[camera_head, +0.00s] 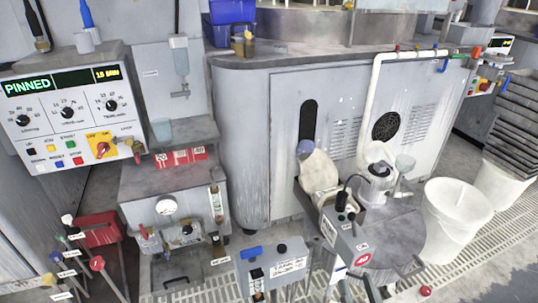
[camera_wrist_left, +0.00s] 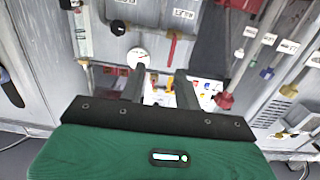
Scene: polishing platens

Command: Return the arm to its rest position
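My left gripper (camera_wrist_left: 160,72) shows in the left wrist view, with a green wrist body and two dark fingers reaching up. The fingers stand apart, and I see nothing held between them. Beyond the fingertips are a white gauge (camera_wrist_left: 138,58) and grey panels with labels, apart from the gripper as far as I can tell. I cannot make out either gripper in the head view. My right gripper shows in neither view.
In the head view, a control panel (camera_head: 70,112) stands at left, above a grey cabinet (camera_head: 175,190) with a gauge. Levers (camera_head: 97,264) rise at lower left. A large grey machine (camera_head: 265,150) fills the middle. White bins (camera_head: 455,215) and stacked dark trays (camera_head: 515,125) stand at right.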

